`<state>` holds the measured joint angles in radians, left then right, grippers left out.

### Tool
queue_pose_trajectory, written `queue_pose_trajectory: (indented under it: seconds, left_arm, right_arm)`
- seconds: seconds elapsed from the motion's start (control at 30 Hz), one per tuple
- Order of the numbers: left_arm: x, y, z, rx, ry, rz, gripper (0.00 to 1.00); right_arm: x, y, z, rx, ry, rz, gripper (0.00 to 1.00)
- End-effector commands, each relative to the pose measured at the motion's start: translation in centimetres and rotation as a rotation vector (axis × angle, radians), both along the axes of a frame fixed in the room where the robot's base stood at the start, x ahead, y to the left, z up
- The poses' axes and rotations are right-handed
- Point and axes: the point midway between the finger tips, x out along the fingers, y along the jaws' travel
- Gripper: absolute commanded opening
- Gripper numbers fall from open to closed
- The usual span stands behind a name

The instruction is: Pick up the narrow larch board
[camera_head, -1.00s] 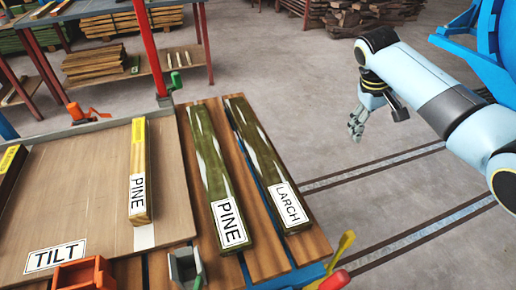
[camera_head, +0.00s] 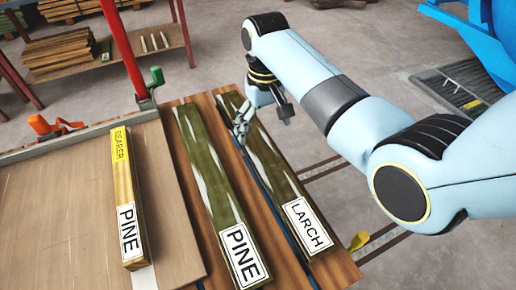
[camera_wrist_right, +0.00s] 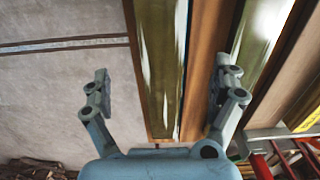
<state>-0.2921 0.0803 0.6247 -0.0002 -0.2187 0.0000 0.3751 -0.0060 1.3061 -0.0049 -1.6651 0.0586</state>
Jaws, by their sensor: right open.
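The larch board (camera_head: 277,172) is a long greenish board with a white LARCH label at its near end. It lies flat on the slatted wooden bench, to the right of a similar PINE board (camera_head: 212,178). My right gripper (camera_head: 263,119) is above the far part of the larch board, open and empty. In the right wrist view the larch board (camera_wrist_right: 163,65) runs between the spread fingers of the gripper (camera_wrist_right: 162,70), and the gap to it cannot be told. My left gripper is out of view.
A yellow-marked bearer board (camera_head: 125,180) labelled PINE lies on the tray (camera_head: 55,220) at left. A red post with a green handle (camera_head: 156,77) stands at the bench's far side, and a yellow handle (camera_head: 359,241) is near the right corner.

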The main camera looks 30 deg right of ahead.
Motion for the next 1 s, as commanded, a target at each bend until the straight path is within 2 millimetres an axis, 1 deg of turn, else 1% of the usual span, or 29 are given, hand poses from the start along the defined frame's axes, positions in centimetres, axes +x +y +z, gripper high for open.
queue_pose_trajectory:
  seconds: [0.03,0.1,0.2,0.27,0.37,0.5,0.6,0.7,0.9,0.93,1.0]
  left_arm:
    - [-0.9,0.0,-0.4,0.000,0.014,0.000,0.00]
    - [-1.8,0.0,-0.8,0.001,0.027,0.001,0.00]
    - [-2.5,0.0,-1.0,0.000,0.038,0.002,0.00]
    - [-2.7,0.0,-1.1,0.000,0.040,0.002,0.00]
    - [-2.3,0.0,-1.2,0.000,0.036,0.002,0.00]
    - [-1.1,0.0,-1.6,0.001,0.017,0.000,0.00]
    - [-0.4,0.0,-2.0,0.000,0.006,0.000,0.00]
    - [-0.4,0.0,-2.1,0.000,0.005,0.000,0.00]
    - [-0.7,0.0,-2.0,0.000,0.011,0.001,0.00]
    - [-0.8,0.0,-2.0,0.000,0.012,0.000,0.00]
    - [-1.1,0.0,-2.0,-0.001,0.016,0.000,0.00]
  right_arm:
    - [-0.2,0.0,-1.2,0.000,0.004,0.000,0.94]
    - [-0.1,0.0,-2.4,0.000,0.003,0.000,0.94]
    - [-0.1,0.0,-3.5,-0.001,0.002,0.000,0.94]
    - [-0.1,0.0,-3.8,-0.001,0.001,0.000,0.94]
    - [-0.3,0.1,-4.7,0.000,0.002,0.000,0.94]
    - [-1.0,0.4,-7.0,0.000,0.004,0.000,0.94]
    - [-1.0,0.4,-8.4,0.000,0.002,-0.001,0.94]
    - [-0.9,0.4,-9.0,0.000,0.002,-0.001,0.94]
    - [-0.9,0.4,-9.0,-0.001,0.000,-0.001,0.94]
    - [-0.9,0.4,-9.0,-0.001,0.000,-0.001,0.93]
    - [-0.9,0.4,-9.0,-0.001,0.000,0.000,0.84]
